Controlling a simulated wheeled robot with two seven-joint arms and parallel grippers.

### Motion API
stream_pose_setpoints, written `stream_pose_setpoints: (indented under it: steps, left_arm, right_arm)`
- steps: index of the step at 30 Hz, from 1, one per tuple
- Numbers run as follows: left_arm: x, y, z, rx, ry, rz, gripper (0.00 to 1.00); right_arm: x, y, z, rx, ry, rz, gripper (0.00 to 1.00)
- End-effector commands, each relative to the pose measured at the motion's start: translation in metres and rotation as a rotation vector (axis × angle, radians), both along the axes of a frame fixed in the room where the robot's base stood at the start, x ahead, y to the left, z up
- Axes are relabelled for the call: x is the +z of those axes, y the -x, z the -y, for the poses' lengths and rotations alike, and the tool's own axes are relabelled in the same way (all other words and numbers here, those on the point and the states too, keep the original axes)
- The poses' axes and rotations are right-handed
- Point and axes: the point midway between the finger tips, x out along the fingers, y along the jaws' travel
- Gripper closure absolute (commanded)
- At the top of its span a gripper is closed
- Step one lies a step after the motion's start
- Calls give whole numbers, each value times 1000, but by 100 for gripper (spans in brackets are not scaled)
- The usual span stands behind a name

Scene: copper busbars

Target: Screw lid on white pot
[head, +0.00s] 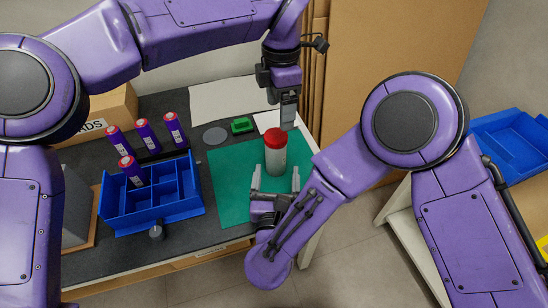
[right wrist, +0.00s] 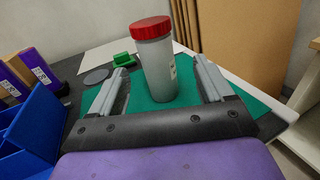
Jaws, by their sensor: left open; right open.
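A white-grey pot (head: 275,160) stands upright on the green mat (head: 230,180), with a red lid (head: 275,136) sitting on its top. In the right wrist view the pot (right wrist: 158,72) and lid (right wrist: 150,28) show in line with the gap between my right fingers. My right gripper (head: 275,182) is open and low, on the near side of the pot, a finger to either side. My left gripper (head: 288,112) points down just behind and to the right of the lid. It is open, though its fingers overlap in this view. I cannot tell whether the lid is fully tightened.
A green block (head: 242,126), a grey disc (head: 215,136) and white sheets (head: 228,98) lie behind the mat. Cardboard (head: 400,45) stands behind right.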

Motion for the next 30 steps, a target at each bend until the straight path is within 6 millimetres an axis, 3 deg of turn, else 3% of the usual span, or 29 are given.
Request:
stream_pose_setpoints:
  steps: [9, 13, 18, 26, 30]
  left_arm:
    - [1, 0, -2, 4, 1, 1, 17]
    - [1, 0, -2, 3, 1, 1, 17]
    - [1, 0, -2, 4, 1, 1, 17]
    - [1, 0, -3, 4, 1, 1, 17]
    - [1, 0, -3, 4, 0, 2, 17]
  right_arm:
    - [0, -61, 4, 0, -1, 1, 20]
    - [0, -79, 5, 1, -1, 1, 20]
    - [0, -89, 5, 4, -1, 2, 20]
    - [0, -90, 5, 5, 0, 1, 20]
    - [0, -90, 5, 4, 0, 1, 62]
